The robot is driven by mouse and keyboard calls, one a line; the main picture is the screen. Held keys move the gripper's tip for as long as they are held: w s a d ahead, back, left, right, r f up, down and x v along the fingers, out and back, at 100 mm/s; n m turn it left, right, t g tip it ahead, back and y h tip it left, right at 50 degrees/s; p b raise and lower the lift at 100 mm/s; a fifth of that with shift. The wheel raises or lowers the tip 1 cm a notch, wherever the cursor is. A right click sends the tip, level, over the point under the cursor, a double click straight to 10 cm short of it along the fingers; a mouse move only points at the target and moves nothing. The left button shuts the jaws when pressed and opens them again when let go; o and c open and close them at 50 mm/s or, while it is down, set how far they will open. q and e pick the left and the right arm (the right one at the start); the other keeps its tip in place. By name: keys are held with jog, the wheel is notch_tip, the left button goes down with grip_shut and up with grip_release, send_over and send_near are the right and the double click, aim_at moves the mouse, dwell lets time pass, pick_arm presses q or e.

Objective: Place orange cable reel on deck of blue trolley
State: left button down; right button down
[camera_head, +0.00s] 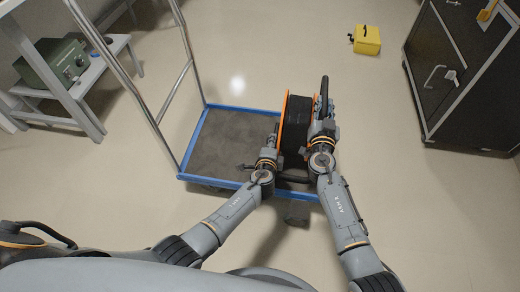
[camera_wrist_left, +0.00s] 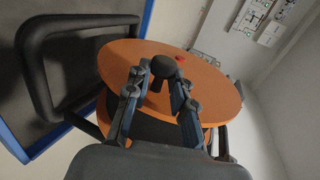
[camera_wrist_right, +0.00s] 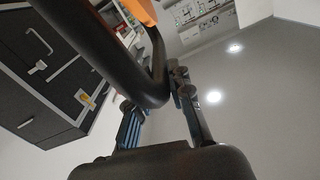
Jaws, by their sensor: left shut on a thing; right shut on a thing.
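The orange cable reel (camera_head: 283,122), with orange discs and a dark drum, stands upright at the right end of the blue trolley (camera_head: 222,107). I cannot tell whether it rests on the grey deck or hangs just above it. My left gripper (camera_head: 270,140) is shut on a black knob (camera_wrist_left: 165,68) at the reel's orange face, seen in the left wrist view. My right gripper (camera_head: 326,128) is on the reel's other side, shut on its black tubular frame (camera_wrist_right: 150,85). My arms hide part of the trolley's near right edge.
The deck's left part (camera_head: 225,140) is bare, with a metal push handle (camera_head: 140,90) at its left end. A dark cabinet (camera_head: 460,75) stands at the right. A yellow box (camera_head: 367,40) lies on the floor. A green device (camera_head: 55,62) sits on a low white bench at the left.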

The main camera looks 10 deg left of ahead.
pick_arm(q)
jog(key=c, duration=1.4)
grip_release()
pick_arm(e)
jog(key=c, duration=1.4)
grip_release()
jog(key=shift+c, duration=0.2)
pick_arm(q)
jog(key=shift+o, duration=1.3)
jog(key=shift+r, duration=0.15)
pick_arm(e)
jog(key=shift+o, duration=1.2)
jog(key=shift+s+r, duration=0.1)
jog(key=shift+r, duration=0.1)
jog(key=shift+f, duration=0.1)
pick_arm(q)
jog(key=shift+s, duration=0.15)
jog(key=v, duration=1.1)
jog(key=shift+s, duration=0.35)
pick_arm(e)
jog(key=s, duration=1.2)
jog(key=shift+d, duration=0.25)
pick_arm(q)
jog(key=shift+r, duration=0.1)
